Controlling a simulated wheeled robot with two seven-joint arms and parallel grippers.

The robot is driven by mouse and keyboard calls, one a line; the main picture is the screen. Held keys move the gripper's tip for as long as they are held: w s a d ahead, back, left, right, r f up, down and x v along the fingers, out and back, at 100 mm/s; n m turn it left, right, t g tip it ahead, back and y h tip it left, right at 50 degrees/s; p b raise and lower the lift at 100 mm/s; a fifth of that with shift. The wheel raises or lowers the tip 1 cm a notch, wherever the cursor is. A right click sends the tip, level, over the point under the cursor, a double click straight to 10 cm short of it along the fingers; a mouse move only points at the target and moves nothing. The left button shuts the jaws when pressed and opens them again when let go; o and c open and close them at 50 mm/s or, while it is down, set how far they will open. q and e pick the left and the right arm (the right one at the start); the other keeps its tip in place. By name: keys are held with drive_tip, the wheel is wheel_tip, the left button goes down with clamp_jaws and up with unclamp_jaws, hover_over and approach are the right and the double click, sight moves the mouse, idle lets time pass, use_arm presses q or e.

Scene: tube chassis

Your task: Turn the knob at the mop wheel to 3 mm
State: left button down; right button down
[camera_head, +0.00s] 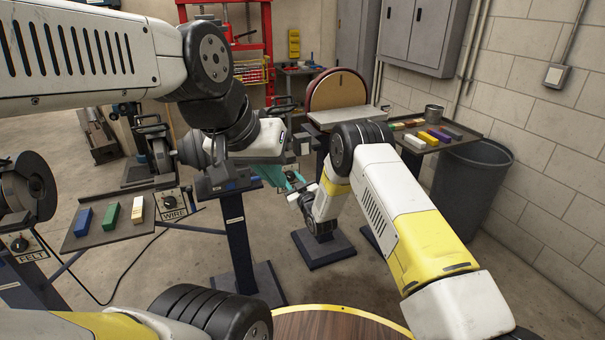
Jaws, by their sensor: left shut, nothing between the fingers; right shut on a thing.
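The mop wheel and its knob cannot be made out; a machine on the middle pedestal (236,225) is largely covered by my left arm. My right gripper (297,188) reaches in from the right, just beside the left one and close to the pedestal. No dial reading is legible.
The wire station's knob (170,203) and the felt station's knob (19,244) stand to the left. A tray (122,234) there holds coloured bars. A disc sander (337,90), another tray (466,129) and a grey bin (470,185) are at right. A round wooden table (330,325) is in front.

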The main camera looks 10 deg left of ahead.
idle(0.4)
drive_tip(key=c, duration=1)
unclamp_jaws()
drive_tip(key=v, duration=0.8)
drive_tip(key=shift+w, duration=0.1)
